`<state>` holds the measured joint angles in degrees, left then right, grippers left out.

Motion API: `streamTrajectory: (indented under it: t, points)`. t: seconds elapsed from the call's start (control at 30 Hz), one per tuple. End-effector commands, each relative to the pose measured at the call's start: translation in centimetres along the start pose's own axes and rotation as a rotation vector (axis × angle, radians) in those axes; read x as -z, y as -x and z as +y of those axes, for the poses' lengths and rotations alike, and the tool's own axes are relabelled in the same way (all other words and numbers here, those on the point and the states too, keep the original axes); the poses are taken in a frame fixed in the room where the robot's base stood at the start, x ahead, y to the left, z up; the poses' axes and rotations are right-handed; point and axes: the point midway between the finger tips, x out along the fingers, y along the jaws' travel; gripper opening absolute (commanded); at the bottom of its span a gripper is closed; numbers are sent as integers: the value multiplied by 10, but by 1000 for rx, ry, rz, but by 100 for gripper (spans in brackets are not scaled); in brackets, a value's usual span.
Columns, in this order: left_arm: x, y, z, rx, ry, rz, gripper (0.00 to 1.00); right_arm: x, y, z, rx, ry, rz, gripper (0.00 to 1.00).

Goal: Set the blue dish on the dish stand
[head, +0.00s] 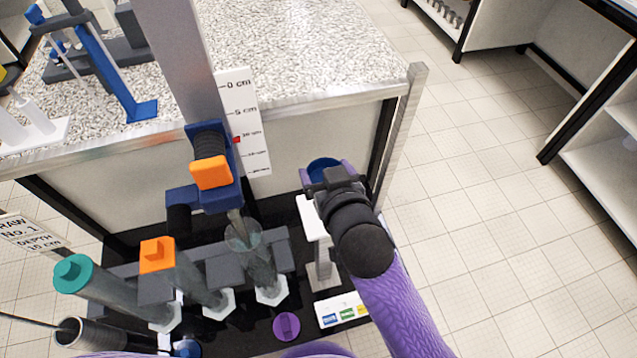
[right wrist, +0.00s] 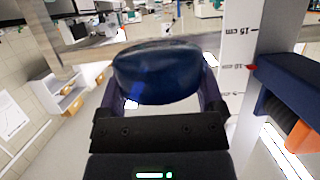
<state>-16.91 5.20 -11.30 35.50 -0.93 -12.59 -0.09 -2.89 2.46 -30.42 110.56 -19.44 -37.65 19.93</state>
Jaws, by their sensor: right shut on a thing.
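My right gripper (head: 327,172) is shut on the blue dish (head: 322,166) at the front right of the stone-topped bench. In the right wrist view the blue dish (right wrist: 157,76) sits between the two purple fingers (right wrist: 160,98), its dark rounded side facing the camera. A pale stand with a flat top (head: 311,219), a post and a base, probably the dish stand, is just below and left of the gripper in the head view. The gripper and wrist partly cover it. I cannot tell the height gap between dish and stand. My left gripper is not seen.
A depth scale (head: 243,120) and a column with a blue and orange clamp (head: 210,170) stand left of the gripper. Clear tubes (head: 258,268) are below. A purple dish (head: 286,326) and colour-labelled card (head: 343,309) lie low in front. The floor at right is clear.

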Motion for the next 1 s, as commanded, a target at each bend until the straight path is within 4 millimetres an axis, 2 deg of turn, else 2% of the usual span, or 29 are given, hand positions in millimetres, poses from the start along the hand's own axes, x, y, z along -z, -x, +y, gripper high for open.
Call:
streamTrajectory:
  t: [0.03, 0.1, 0.27, 0.4, 0.47, 0.7, 0.73, 0.77, 0.8, 1.0]
  points:
    - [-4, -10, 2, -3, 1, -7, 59, -19, -6, 0, 0, 1, -7, 30]
    - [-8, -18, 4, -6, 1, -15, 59, -36, -12, 0, 0, 1, -6, 30]
    - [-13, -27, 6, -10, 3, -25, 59, -57, -20, 0, 0, 0, -4, 30]
    - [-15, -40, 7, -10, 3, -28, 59, -83, -29, 0, 0, 0, -6, 30]
    - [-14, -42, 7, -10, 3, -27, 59, -88, -31, 0, 1, 1, -5, 30]
    - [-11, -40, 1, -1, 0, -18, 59, -86, -30, 0, 1, 0, -3, 30]
    - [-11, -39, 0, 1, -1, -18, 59, -85, -30, 0, 1, 0, -3, 92]
    - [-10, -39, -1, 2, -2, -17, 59, -85, -30, 0, 1, 1, -3, 98]
    - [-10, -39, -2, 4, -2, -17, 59, -85, -30, 0, 1, 1, -3, 100]
    - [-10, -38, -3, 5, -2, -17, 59, -84, -30, 0, 1, 1, -2, 100]
